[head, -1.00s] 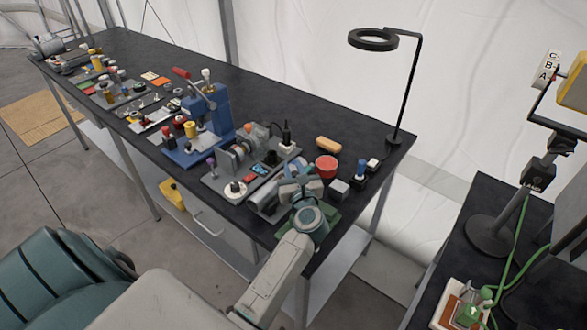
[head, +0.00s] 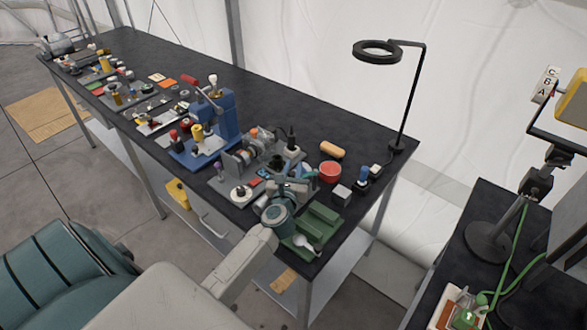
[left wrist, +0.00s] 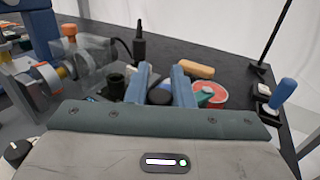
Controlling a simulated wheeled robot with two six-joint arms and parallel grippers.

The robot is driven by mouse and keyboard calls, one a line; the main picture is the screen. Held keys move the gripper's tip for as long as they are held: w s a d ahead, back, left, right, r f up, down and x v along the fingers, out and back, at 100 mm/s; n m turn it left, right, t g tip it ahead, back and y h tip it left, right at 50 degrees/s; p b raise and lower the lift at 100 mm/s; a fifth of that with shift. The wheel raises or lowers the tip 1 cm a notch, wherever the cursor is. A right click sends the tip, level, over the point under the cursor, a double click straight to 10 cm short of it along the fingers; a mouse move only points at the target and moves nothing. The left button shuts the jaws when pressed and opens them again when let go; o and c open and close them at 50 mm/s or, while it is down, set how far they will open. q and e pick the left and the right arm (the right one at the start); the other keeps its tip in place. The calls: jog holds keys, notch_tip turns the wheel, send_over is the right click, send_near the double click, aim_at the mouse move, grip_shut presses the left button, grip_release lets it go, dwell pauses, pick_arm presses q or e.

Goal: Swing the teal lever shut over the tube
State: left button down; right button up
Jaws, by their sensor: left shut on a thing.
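My left gripper (head: 292,186) reaches over the near right part of the black workbench and is shut on what appears to be the teal lever. A small teal piece (left wrist: 205,90) shows beside the right finger in the left wrist view, in front of the red bowl. In that view the two blue-grey fingers (left wrist: 161,84) stand apart with a dark rounded part between them. My gripper and wrist hide most of the lever and its mount. I cannot clearly make out the tube. My right gripper is not in view.
A green block (head: 322,214) with a white spoon-like piece lies right of my wrist. A red bowl (head: 330,171), an orange-tan block (head: 332,150), a grey cube (head: 342,192) and a blue-topped switch (head: 364,174) stand beyond. A ring lamp (head: 378,51) rises behind. A blue press (head: 217,118) stands left.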

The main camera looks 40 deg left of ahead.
pick_arm(q)
jog(key=c, duration=1.3)
grip_release()
jog(key=shift+c, duration=0.2)
jog(key=shift+o, duration=0.4)
jog(key=shift+w, duration=0.1)
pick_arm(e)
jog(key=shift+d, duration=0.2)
pick_arm(q)
jog(key=shift+f, duration=0.1)
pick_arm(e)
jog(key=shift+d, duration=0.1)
pick_arm(q)
jog(key=shift+s+d, duration=0.2)
jog(key=shift+s, duration=0.25)
jog(key=b+v, duration=0.2)
jog(key=v, duration=0.7)
jog(key=shift+s+b, duration=0.35)
jog(key=shift+s, duration=0.05)
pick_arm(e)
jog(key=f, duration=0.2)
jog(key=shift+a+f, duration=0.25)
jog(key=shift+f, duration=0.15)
pick_arm(q)
jog(key=shift+d, duration=0.15)
